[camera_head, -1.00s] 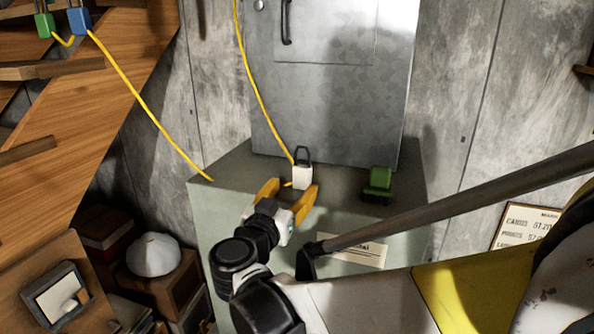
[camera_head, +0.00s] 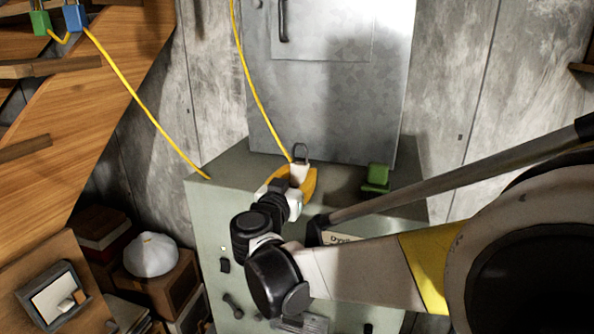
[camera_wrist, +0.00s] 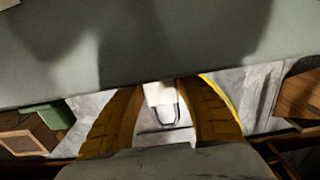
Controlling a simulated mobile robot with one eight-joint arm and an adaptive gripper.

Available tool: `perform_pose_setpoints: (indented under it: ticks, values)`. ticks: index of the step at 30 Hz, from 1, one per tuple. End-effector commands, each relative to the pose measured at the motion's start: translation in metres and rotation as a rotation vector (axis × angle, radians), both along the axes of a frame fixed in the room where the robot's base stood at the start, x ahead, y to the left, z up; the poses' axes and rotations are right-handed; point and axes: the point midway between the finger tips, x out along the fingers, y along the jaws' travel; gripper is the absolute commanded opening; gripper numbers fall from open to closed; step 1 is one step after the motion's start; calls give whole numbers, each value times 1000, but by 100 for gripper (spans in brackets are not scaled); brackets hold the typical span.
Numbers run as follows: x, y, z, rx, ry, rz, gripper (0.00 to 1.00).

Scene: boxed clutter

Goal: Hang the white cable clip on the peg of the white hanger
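The white cable clip (camera_head: 300,170) has a dark loop on top and stands upright over the cabinet top at the end of a yellow cable. My gripper (camera_head: 297,180) has its yellow fingers closed around the clip's body from the front. In the wrist view the clip (camera_wrist: 159,94) is between the two fingertips (camera_wrist: 160,88), with its loop free. Its lower body is hidden in the head view. Whether it is clear of the surface I cannot tell. I cannot make out the white hanger or its peg in either view.
A green block-like object (camera_head: 375,178) sits on the cabinet top (camera_head: 225,168), right of the clip. A tall metal box (camera_head: 330,100) stands behind. A blue clip (camera_head: 76,18) and a green clip (camera_head: 40,23) hang at upper left, with yellow cable (camera_head: 140,100) running from the blue one.

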Motion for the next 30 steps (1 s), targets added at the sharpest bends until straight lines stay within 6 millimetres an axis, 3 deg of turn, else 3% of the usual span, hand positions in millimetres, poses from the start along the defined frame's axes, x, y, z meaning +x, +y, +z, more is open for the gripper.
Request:
perform_pose_setpoints:
  ticks: [14,30]
  values:
    - [0,0,1,0,0,0,9]
    - [0,0,23,0,0,0,9]
